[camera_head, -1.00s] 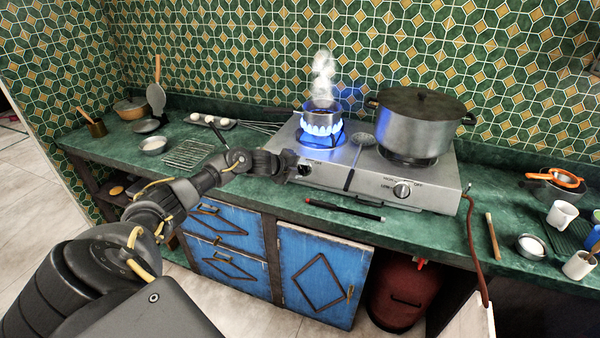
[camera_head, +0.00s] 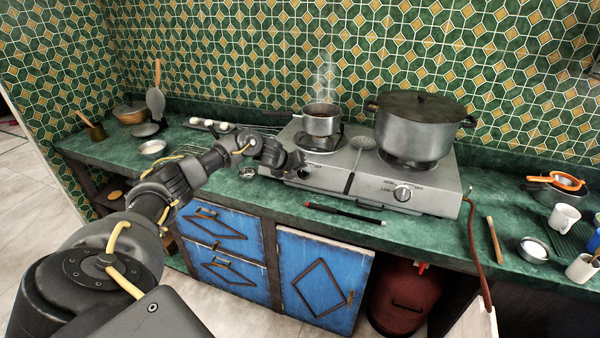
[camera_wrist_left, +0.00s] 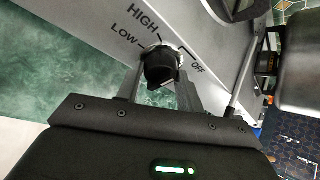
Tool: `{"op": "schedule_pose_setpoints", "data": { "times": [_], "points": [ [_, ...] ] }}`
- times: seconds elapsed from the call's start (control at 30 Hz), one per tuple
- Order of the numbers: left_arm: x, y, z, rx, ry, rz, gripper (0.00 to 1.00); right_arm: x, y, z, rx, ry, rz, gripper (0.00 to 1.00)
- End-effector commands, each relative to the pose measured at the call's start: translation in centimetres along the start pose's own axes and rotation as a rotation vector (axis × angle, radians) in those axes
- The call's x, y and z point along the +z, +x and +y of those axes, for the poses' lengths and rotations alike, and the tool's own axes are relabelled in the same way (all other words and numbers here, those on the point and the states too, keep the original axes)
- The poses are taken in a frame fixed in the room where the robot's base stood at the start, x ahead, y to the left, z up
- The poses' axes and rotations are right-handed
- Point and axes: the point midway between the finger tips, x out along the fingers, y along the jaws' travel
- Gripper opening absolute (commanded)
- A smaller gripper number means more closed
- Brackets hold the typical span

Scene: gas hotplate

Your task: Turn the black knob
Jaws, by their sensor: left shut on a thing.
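The black knob (camera_wrist_left: 160,70) sits on the front panel of the hotplate (camera_head: 345,183), among the words HIGH, LOW and OFF in the left wrist view. My left gripper (camera_head: 292,165) is at the left end of that panel. Its two fingers stand on either side of the knob and are shut on it. In the head view the gripper hides part of the knob. The small pot (camera_head: 321,122) stands on the left burner with faint steam above it. No flame shows under it. My right gripper is in neither view.
A large lidded pot (camera_head: 416,128) stands on the right burner above a second, silver knob (camera_head: 403,193). A black and red stick (camera_head: 345,213) lies on the green counter (camera_head: 235,190) in front of the hotplate. A brown hose (camera_head: 473,245) hangs at the right.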

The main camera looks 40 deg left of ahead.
Motion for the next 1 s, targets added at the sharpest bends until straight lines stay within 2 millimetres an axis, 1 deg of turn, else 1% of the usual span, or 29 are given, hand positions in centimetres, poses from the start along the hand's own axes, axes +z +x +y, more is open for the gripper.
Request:
{"op": "schedule_pose_setpoints", "data": {
  "times": [0.47,0.5,0.63,0.67,0.9,1.0],
  "points": [
    [0.09,-0.02,-0.11,0.003,0.013,-0.001,0.14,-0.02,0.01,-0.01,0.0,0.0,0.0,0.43],
    [0.08,-0.02,-0.12,0.003,0.013,-0.001,0.39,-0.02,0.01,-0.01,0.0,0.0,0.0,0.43],
    [0.06,-0.02,-0.09,0.003,0.013,-0.001,0.56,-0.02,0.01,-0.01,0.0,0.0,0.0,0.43],
    [0.06,-0.02,-0.08,0.003,0.013,-0.001,0.58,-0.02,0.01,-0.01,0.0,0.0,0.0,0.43],
    [0.05,-0.06,0.0,0.004,0.012,0.0,0.58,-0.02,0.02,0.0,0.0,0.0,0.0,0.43],
    [0.09,-0.45,0.04,0.004,0.013,-0.001,0.58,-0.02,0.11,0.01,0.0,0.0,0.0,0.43]
  ]
}}
